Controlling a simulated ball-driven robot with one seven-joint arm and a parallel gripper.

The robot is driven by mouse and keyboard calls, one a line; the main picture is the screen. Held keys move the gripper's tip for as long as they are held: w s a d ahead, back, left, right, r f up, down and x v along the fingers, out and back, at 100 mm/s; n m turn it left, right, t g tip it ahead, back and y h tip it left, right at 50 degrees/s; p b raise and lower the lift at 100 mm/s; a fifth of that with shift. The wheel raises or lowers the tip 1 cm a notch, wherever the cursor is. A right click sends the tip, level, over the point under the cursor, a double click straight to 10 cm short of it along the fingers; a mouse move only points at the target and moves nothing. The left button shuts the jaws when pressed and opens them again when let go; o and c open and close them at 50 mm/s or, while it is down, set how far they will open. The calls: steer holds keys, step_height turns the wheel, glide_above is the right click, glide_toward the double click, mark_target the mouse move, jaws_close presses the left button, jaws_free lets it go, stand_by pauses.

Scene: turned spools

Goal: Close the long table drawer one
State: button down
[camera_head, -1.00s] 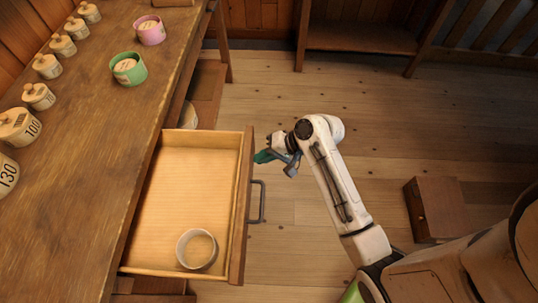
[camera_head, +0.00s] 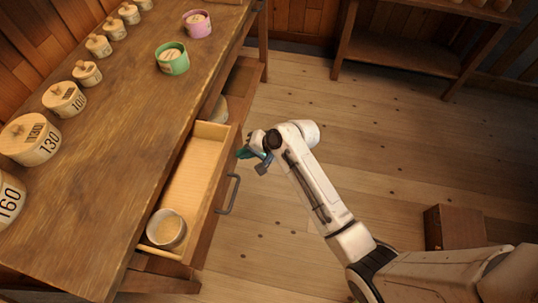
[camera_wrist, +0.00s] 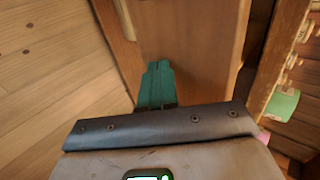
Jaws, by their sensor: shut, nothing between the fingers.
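The long table drawer (camera_head: 196,181) is partly open and sticks out from the long wooden table (camera_head: 118,130). A dark metal handle (camera_head: 230,194) is on its front. A pale round container (camera_head: 165,229) sits inside near the drawer's near end. My gripper (camera_head: 242,153) is shut and empty, its green fingertips at the far end of the drawer front, beyond the handle. In the wrist view the fingers (camera_wrist: 156,84) lie against or very close to the wooden drawer front (camera_wrist: 195,55); contact cannot be told for certain.
Numbered lidded pots, including one marked 130 (camera_head: 30,139), line the tabletop, with a green container (camera_head: 172,58) and a pink one (camera_head: 197,23). A wooden box (camera_head: 455,228) stands on the floor at right. A shelf stands (camera_head: 400,45) at the back. Floor between is clear.

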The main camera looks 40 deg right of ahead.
steer(key=b, duration=0.3)
glide_above(198, 152)
steer(key=shift+s+d+f, duration=0.1)
steer(key=shift+s+d, duration=0.1)
steer(key=shift+s, duration=0.15)
steer(key=shift+w+a+r, duration=0.15)
steer(key=shift+w+r, duration=0.05)
steer(key=shift+w, duration=0.05)
steer(key=shift+r, duration=0.1)
steer(key=shift+s+d+r, duration=0.2)
steer(key=shift+s+r, duration=0.05)
steer(key=shift+r, duration=0.25)
steer(key=f+p+v, duration=0.1)
steer(key=p+v, duration=0.1)
steer(key=v, duration=0.8)
steer(key=s+d+f+n+g+h, duration=0.1)
steer(key=s+d+n+g+h, duration=0.1)
steer(key=s, duration=1)
steer(key=s+d+f+n+g+h, duration=0.2)
steer(key=s+n, duration=0.3)
steer(key=s, duration=0.7)
steer(key=s+d+f+n+g+h, duration=0.1)
steer(key=s+d+f+n+g, duration=0.1)
steer(key=s, duration=1)
steer(key=shift+d+f+n+g+h, duration=0.2)
steer(key=shift+d+n+g+h, duration=0.15)
steer(key=shift+d+n, duration=0.6)
